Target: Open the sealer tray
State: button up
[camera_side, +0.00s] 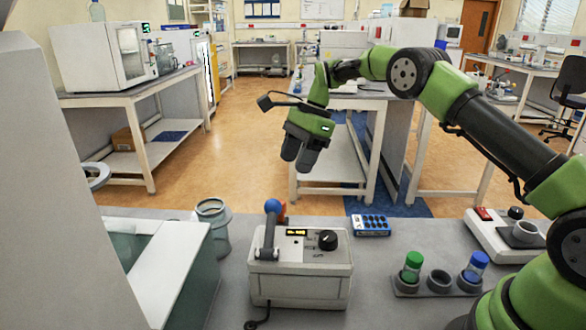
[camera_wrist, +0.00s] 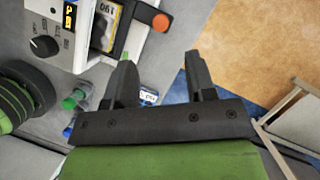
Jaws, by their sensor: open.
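The sealer (camera_side: 300,280) is a pale box on the bench in the side view, with a black dial, a small yellow display and a lever with a blue knob (camera_side: 272,206). Part of the sealer (camera_wrist: 62,45) shows at top left in the wrist view. There, a tray-like part (camera_wrist: 106,25) with a yellow label and an orange knob (camera_wrist: 160,22) sticks out of it. In the side view, only a bit of orange-red shows behind the lever. My gripper (camera_side: 297,160) is open and empty, above and behind the sealer, apart from it. Its fingers (camera_wrist: 160,78) point toward the knob's side.
A blue blister pack (camera_side: 371,225) lies right of the sealer. A rack (camera_side: 438,282) holds a green-capped vial (camera_side: 412,266) and a blue-capped vial (camera_side: 475,266). A glass jar (camera_side: 213,225) stands left. A white device (camera_side: 505,236) sits far right. Air around my gripper is clear.

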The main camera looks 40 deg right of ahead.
jog(key=s+a+f+m+t+y, duration=0.3)
jog(key=s+a+t+y, duration=0.15)
jog(key=y, duration=0.35)
jog(key=d+f+m+t+h, duration=0.1)
jog(key=m+t, duration=0.1)
jog(key=s+d+f+m+t+h, duration=0.1)
jog(key=d+m+t+h, duration=0.1)
jog(key=s+d+f+m+t+h, duration=0.1)
jog(key=d+m+t+h, duration=0.1)
jog(key=shift+s+d+f, duration=0.1)
jog(key=shift+d+f, duration=0.1)
jog(key=shift+f, duration=0.05)
jog(key=x, duration=0.9)
jog(key=shift+w+a+f, duration=0.1)
jog(key=shift+w+f, duration=0.1)
jog(key=shift+w, duration=0.15)
grip_shut()
